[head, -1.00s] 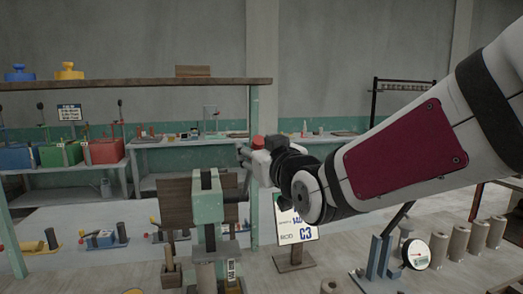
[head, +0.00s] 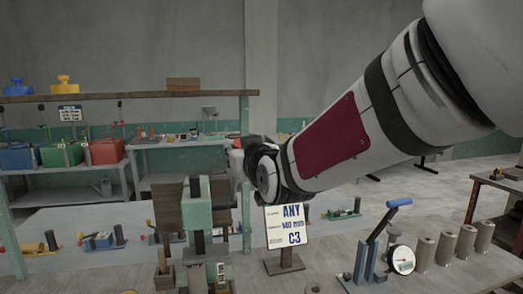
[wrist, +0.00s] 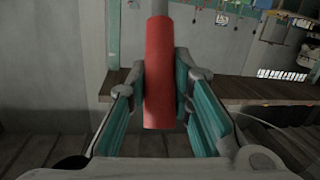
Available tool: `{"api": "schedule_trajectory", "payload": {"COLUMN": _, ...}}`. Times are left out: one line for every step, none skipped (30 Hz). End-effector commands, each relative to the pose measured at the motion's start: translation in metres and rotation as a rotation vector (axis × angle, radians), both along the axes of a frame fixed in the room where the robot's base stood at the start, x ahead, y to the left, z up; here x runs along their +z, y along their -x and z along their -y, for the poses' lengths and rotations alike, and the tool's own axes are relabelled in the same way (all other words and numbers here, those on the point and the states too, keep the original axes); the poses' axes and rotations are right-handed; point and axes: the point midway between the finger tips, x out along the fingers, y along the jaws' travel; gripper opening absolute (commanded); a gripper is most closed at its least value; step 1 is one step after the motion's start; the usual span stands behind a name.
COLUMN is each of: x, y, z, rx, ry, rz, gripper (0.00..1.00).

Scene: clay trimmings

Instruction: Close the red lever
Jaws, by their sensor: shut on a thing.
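The red lever handle (wrist: 159,75) is a red cylinder on a grey rod, upright in the wrist view. My gripper (wrist: 160,95) has its teal-padded fingers on both sides of it, gripping its lower part. In the head view my gripper (head: 244,158) is beside the pale green press-like device (head: 196,205). Only a small red patch of the lever (head: 236,143) shows there, and my wrist hides much of it. How the lever joins the device is not clear.
A sign board (head: 287,226) stands right of the device. Further right are a blue-handled lever stand (head: 377,238), a round gauge (head: 401,260) and several grey cylinders (head: 445,245). A shelf (head: 130,95) with a green post is behind.

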Motion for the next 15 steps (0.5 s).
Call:
{"api": "schedule_trajectory", "payload": {"x": 0.008, "y": -0.002, "z": -0.004, "rx": -0.002, "ry": 0.004, "rz": -0.019, "gripper": 0.0}}
{"api": "schedule_trajectory", "payload": {"x": 0.009, "y": -0.005, "z": -0.005, "rx": -0.002, "ry": 0.007, "rz": -0.031, "gripper": 0.0}}
{"api": "schedule_trajectory", "payload": {"x": 0.011, "y": -0.009, "z": -0.006, "rx": -0.003, "ry": 0.012, "rz": -0.047, "gripper": 0.0}}
{"api": "schedule_trajectory", "payload": {"x": 0.012, "y": -0.012, "z": -0.006, "rx": -0.003, "ry": 0.015, "rz": -0.06, "gripper": 0.0}}
{"api": "schedule_trajectory", "payload": {"x": 0.013, "y": -0.015, "z": -0.007, "rx": -0.003, "ry": 0.019, "rz": -0.072, "gripper": 0.0}}
{"api": "schedule_trajectory", "payload": {"x": 0.015, "y": -0.019, "z": -0.008, "rx": -0.001, "ry": 0.023, "rz": -0.088, "gripper": 0.0}}
{"api": "schedule_trajectory", "payload": {"x": 0.016, "y": -0.021, "z": -0.009, "rx": -0.001, "ry": 0.027, "rz": -0.099, "gripper": 0.0}}
{"api": "schedule_trajectory", "payload": {"x": 0.018, "y": -0.024, "z": -0.009, "rx": -0.002, "ry": 0.031, "rz": -0.111, "gripper": 0.0}}
{"api": "schedule_trajectory", "payload": {"x": 0.019, "y": -0.027, "z": -0.01, "rx": -0.001, "ry": 0.035, "rz": -0.124, "gripper": 0.0}}
{"api": "schedule_trajectory", "payload": {"x": 0.02, "y": -0.028, "z": -0.011, "rx": -0.001, "ry": 0.038, "rz": -0.135, "gripper": 0.0}}
{"api": "schedule_trajectory", "payload": {"x": 0.021, "y": -0.03, "z": -0.012, "rx": 0.0, "ry": 0.04, "rz": -0.142, "gripper": 0.0}}
{"api": "schedule_trajectory", "payload": {"x": 0.022, "y": -0.032, "z": -0.012, "rx": 0.0, "ry": 0.042, "rz": -0.152, "gripper": 0.0}}
{"api": "schedule_trajectory", "payload": {"x": 0.022, "y": -0.033, "z": -0.012, "rx": 0.0, "ry": 0.044, "rz": -0.159, "gripper": 0.0}}
{"api": "schedule_trajectory", "payload": {"x": 0.022, "y": -0.034, "z": -0.012, "rx": -0.001, "ry": 0.046, "rz": -0.164, "gripper": 0.0}}
{"api": "schedule_trajectory", "payload": {"x": 0.023, "y": -0.035, "z": -0.013, "rx": -0.002, "ry": 0.046, "rz": -0.168, "gripper": 0.0}}
